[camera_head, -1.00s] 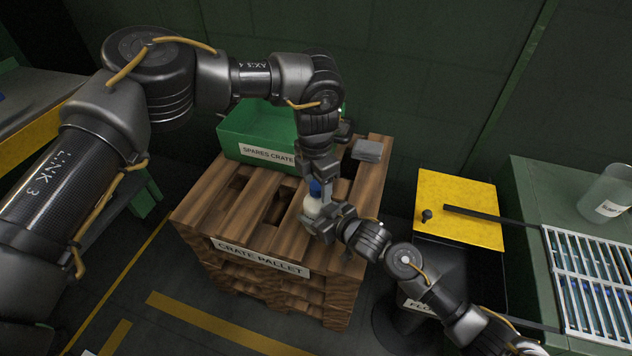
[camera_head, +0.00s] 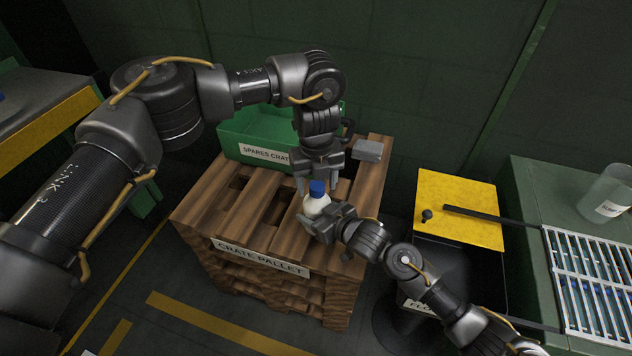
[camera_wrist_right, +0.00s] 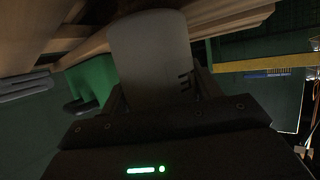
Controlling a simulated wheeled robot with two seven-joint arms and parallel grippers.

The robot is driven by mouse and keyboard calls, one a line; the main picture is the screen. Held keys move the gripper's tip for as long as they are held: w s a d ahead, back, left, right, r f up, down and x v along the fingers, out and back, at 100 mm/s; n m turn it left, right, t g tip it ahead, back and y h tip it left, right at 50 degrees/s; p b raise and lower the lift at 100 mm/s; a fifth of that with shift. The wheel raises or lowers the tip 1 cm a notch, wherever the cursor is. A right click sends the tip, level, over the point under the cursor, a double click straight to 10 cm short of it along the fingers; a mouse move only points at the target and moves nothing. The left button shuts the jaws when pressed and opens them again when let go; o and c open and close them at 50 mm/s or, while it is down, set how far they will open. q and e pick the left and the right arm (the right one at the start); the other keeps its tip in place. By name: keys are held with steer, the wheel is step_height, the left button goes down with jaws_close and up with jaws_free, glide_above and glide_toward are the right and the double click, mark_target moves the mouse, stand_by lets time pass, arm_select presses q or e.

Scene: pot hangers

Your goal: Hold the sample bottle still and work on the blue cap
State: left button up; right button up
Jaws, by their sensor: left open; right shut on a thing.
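The white sample bottle (camera_head: 315,205) stands upright above the wooden crate pallet, with the blue cap (camera_head: 317,187) on its top. My right gripper (camera_head: 322,214) is shut on the bottle's body from the front right. In the right wrist view the bottle's pale body (camera_wrist_right: 152,60) sits between the fingers, with part of a dark marking showing; the cap is not visible there. My left gripper (camera_head: 318,182) points down from behind and above, its fingers open on either side of the cap. I cannot tell whether a finger touches the cap.
The crate pallet (camera_head: 225,210) has open gaps between its slats. A green spares crate (camera_head: 240,135) and a small grey block (camera_head: 367,150) are at its back. A yellow-topped bin (camera_head: 460,210) stands right, beside a green bench with a rack (camera_head: 590,275) and a clear beaker (camera_head: 605,195).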

arm_select(q)
steer(key=n, duration=0.9)
steer(key=shift+n, duration=0.3)
steer(key=shift+m, duration=1.4)
